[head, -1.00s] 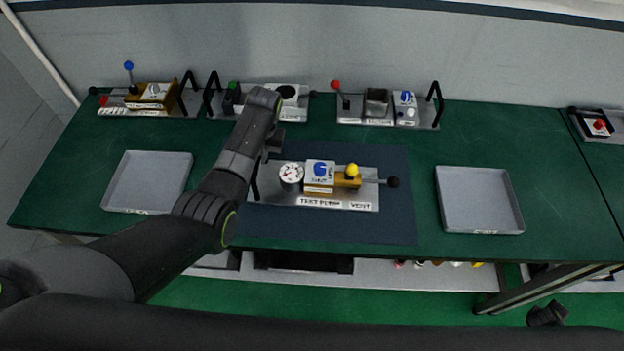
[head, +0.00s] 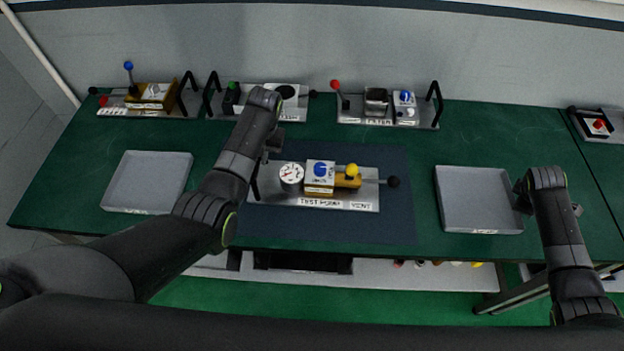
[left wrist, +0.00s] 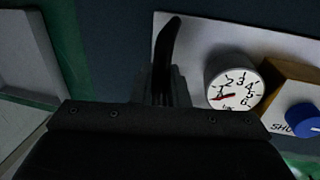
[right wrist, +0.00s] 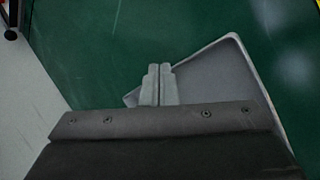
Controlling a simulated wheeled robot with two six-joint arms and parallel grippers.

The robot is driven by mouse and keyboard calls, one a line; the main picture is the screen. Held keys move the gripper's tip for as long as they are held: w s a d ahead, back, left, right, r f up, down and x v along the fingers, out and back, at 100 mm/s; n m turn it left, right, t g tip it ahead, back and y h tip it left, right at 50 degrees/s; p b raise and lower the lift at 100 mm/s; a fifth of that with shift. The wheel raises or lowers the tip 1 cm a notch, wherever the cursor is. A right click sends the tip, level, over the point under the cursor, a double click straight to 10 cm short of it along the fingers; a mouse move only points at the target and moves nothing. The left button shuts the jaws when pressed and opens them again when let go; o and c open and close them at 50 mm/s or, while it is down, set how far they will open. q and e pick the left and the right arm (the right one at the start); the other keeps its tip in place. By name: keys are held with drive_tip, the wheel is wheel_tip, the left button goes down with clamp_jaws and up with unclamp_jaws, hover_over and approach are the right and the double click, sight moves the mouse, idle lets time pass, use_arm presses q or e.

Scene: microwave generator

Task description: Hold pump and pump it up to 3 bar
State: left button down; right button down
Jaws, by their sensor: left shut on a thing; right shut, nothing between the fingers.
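The test pump (head: 330,203) is a metal plate on the dark mat, with a white gauge (head: 291,174), a blue knob (head: 320,169) on a block, a yellow knob (head: 352,170) and a lever with a black ball (head: 393,182) at its right. The gauge also shows in the left wrist view (left wrist: 233,90); its red needle points left, near the low end. My left gripper (head: 266,155) is shut on the black handle (left wrist: 168,50) at the plate's left end. My right gripper (right wrist: 158,84) is shut and empty, near the right tray's right edge.
Grey trays stand left (head: 148,181) and right (head: 478,201) of the dark mat (head: 398,222). Several other devices line the back, including the filter unit (head: 376,101) and one with a blue-topped lever (head: 129,66). Green table is clear between mat and right tray.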

drive_tip(key=w+a+r+n+y, duration=0.25)
drive_tip(key=a+r+y, duration=0.2)
drive_tip(key=a, duration=0.65)
drive_tip(key=w+a+r+n+y, duration=0.25)
drive_tip(key=a+r, duration=0.25)
drive_tip(key=a, duration=0.6)
drive_tip(key=s+a+f+n+g+y, duration=0.1)
drive_tip(key=s+a+f+y, duration=0.15)
drive_tip(key=a, duration=0.35)
drive_tip(key=shift+h, duration=0.25)
drive_tip(key=x, duration=0.6)
drive_tip(key=d+x, duration=0.1)
drive_tip(key=x, duration=0.2)
drive_tip(key=shift+s+a+f, duration=0.1)
drive_tip(key=shift+a+f, duration=0.05)
drive_tip(key=shift+f, duration=0.45)
drive_tip(key=shift+a, duration=0.75)
